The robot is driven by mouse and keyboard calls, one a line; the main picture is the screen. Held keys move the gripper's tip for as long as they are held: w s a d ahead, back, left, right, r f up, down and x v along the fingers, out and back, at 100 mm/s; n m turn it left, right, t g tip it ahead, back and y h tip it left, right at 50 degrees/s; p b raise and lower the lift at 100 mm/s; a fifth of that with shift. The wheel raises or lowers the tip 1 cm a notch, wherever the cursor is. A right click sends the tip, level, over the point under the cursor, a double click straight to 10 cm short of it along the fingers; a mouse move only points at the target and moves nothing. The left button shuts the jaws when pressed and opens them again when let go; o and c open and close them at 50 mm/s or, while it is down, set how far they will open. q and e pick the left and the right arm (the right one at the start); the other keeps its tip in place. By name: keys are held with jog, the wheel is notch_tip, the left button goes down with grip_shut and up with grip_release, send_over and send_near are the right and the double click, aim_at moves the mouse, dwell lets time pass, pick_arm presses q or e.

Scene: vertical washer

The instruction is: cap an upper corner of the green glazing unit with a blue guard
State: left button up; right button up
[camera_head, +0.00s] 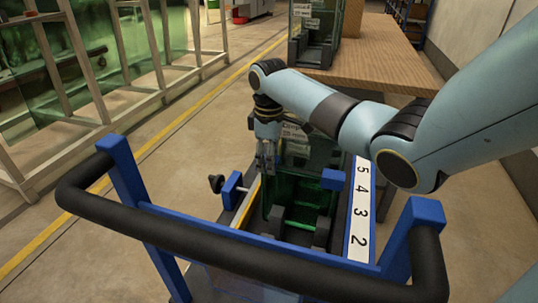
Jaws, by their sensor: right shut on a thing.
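The green glazing unit (282,190) stands upright in a blue-framed cart, with a pale label (296,133) near its top. My right arm reaches in from the right and bends down. My right gripper (266,168) points down at the unit's upper left side. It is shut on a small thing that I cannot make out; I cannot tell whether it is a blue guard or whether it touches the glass. A blue block (335,180) shows at the unit's right side; I cannot tell whether it is a guard or part of the cart. My left gripper is not in view.
The cart has a black handlebar (240,258), a blue clamp with a black knob (216,184) and a numbered white strip (360,210). Behind are a wooden table (375,62) and another dark glass rack (310,40). Open floor lies left.

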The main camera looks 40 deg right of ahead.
jog(key=shift+f, duration=0.3)
jog(key=o, duration=0.9)
notch_tip(320, 180, up, 12)
